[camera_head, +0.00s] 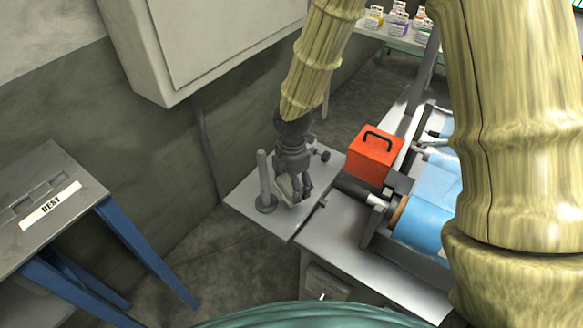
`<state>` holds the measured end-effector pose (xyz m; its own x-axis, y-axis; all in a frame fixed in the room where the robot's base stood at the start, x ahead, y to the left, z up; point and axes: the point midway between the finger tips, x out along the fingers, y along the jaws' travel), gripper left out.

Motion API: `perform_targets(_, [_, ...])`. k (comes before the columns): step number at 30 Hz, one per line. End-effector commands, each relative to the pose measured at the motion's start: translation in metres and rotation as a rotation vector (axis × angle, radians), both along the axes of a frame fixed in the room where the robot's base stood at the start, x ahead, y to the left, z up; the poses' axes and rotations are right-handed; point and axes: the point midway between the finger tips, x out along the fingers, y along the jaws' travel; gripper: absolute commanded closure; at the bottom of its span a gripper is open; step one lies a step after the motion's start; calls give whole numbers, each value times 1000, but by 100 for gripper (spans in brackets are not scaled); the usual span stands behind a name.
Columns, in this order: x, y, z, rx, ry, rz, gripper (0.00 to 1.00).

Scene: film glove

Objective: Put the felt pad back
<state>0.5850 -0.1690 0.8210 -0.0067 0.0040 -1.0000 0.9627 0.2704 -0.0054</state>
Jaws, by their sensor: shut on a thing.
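My gripper (298,194) points down over the left end of the grey bench top. It is shut on a pale thing (284,186), likely the felt pad, which shows only in part behind and between the fingers. Its full shape is hidden, and I cannot tell whether it touches the bench. A grey upright post on a round base (265,190) stands just left of my gripper. A grey table with a label reading "REST" (50,205) stands at the far left.
A red box with a black handle (375,154) stands right of my gripper. A machine with a blue film roll (427,205) and dark roller ends lies further right. A wall cabinet (215,40) hangs behind. Floor gap separates the REST table from the bench.

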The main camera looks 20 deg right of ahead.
Motion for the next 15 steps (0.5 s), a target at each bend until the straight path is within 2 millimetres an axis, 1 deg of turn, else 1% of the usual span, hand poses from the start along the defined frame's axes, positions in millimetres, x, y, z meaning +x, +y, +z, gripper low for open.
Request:
perform_targets(1, [10, -3, 0, 1, 0, -3, 51])
perform_targets(3, [24, -7, -1, 1, -1, -4, 51])
perform_targets(9, [59, -19, -5, 0, 1, -5, 51])
perform_targets(12, [71, -22, -6, 1, -1, -5, 51])
perform_targets(15, [76, -23, -8, 1, 1, -4, 51])
